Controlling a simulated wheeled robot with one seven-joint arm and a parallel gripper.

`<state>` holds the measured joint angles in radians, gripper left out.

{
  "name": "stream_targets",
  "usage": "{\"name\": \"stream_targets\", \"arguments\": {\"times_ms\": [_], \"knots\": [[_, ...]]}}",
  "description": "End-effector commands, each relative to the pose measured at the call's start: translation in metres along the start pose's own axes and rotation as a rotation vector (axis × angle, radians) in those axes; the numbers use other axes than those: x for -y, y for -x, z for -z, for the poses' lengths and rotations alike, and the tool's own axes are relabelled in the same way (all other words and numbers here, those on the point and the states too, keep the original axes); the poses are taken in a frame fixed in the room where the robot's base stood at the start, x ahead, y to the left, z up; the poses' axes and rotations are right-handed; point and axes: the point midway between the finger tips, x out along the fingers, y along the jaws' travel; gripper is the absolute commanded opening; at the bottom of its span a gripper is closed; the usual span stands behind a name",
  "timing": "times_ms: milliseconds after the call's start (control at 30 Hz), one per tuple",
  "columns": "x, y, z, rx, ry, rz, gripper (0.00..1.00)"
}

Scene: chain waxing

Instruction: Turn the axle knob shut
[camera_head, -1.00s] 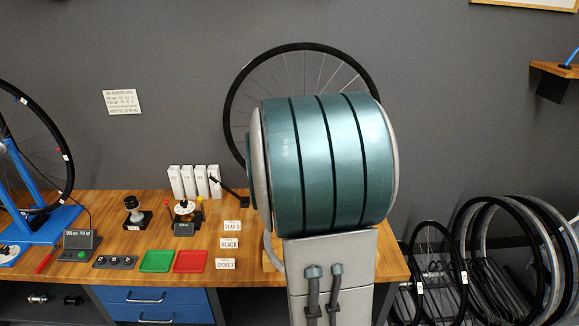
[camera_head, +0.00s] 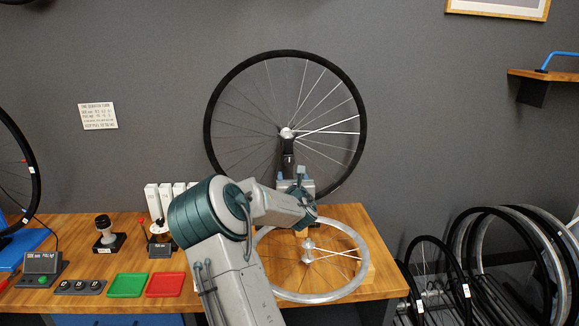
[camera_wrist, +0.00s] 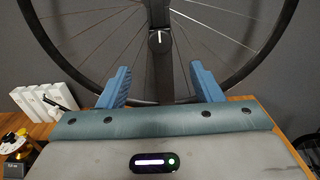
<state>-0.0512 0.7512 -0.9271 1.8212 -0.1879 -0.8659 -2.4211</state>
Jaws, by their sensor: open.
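The pointer looks nearly vertical. The black-rimmed wheel (camera_head: 212,148) stands against the grey wall behind the bench. My gripper (camera_wrist: 158,78) is open and empty. Its blue fingers are spread on both sides of the dark post, below the knob in the wrist view.
A silver-rimmed wheel (camera_head: 359,242) lies on the bench (camera_head: 350,212) beneath my forearm. White boxes (camera_head: 152,201), a green tray (camera_head: 127,285) and a red tray (camera_head: 166,285) are to the left. More wheels (camera_head: 520,240) stand in a rack at right. Open wall surrounds the upright wheel.

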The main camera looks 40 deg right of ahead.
Motion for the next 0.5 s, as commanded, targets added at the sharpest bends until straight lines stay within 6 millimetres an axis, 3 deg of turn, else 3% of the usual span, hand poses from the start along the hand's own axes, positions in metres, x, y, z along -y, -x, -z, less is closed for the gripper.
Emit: {"name": "stream_targets", "arguments": {"times_ms": [500], "knots": [[0.001,-0.079,0.000,-0.001,-0.003,0.001,0.59]]}}
